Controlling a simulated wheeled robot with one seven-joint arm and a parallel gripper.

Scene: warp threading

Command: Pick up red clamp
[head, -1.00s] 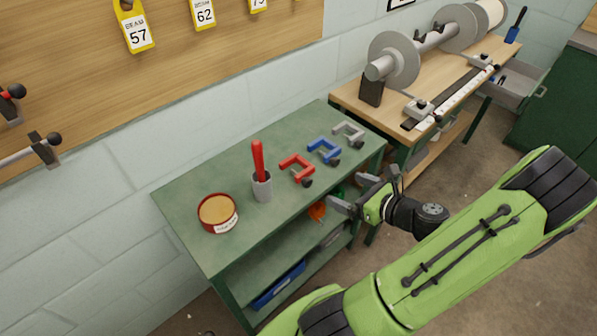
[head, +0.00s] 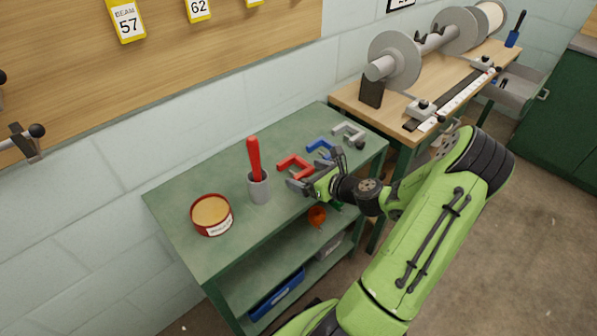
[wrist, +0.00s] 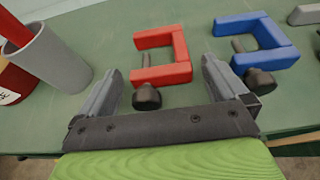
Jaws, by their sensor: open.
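The red clamp (head: 293,163) lies on the green table top, between the grey cup and the blue clamp. In the wrist view the red clamp (wrist: 180,58) is a C-shaped frame with a grey screw and a black knob (wrist: 146,97) toward me. My gripper (head: 300,179) is open at the near side of the clamp. In the wrist view my gripper's two fingers (wrist: 158,80) are spread, with the black knob between them and most of the red frame just beyond the tips. I cannot tell whether the fingers touch the clamp.
The blue clamp (wrist: 262,35) lies close right of my right finger, with a grey clamp (head: 348,132) beyond. A grey cup (head: 259,188) with a red-handled tool (head: 254,158) stands left, beside a round tin (head: 211,214). The green table (head: 178,200) has bare room at its back.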

